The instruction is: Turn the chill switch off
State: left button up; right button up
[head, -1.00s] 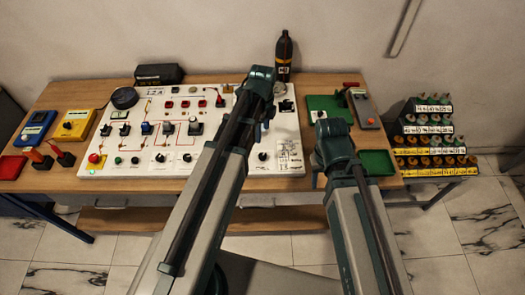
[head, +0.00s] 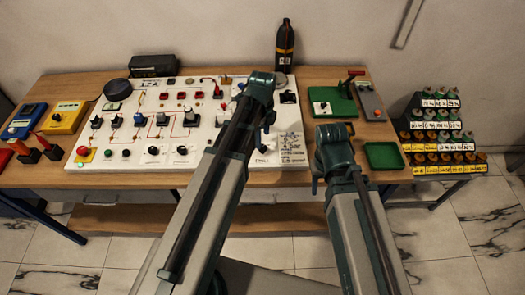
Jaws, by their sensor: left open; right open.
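A white panel board (head: 215,163) lies on the table with several knobs, switches and small coloured buttons on it. The labels are too small to read, so I cannot tell which one is the chill switch. A row of black and blue toggle-like parts (head: 138,120) crosses the middle, and dark round knobs (head: 153,151) sit near the front edge. My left gripper (head: 267,117) is over the right part of the board, largely hidden by its own arm, open and empty. My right gripper (head: 317,182) is over the table's front edge, right of the board, open and empty.
A dark bottle (head: 285,48) stands behind the board. Green trays (head: 384,156) and a grey box (head: 370,103) are at the right. A stepped rack (head: 440,137) stands beyond the table's right end. Yellow (head: 66,117) and blue (head: 24,121) meters sit at the left.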

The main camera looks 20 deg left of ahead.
aim_at(263, 147)
pick_arm(q)
notch_tip(263, 147, down, 5)
jog(key=b, duration=0.4)
jog(key=shift+f, duration=0.1)
grip_shut()
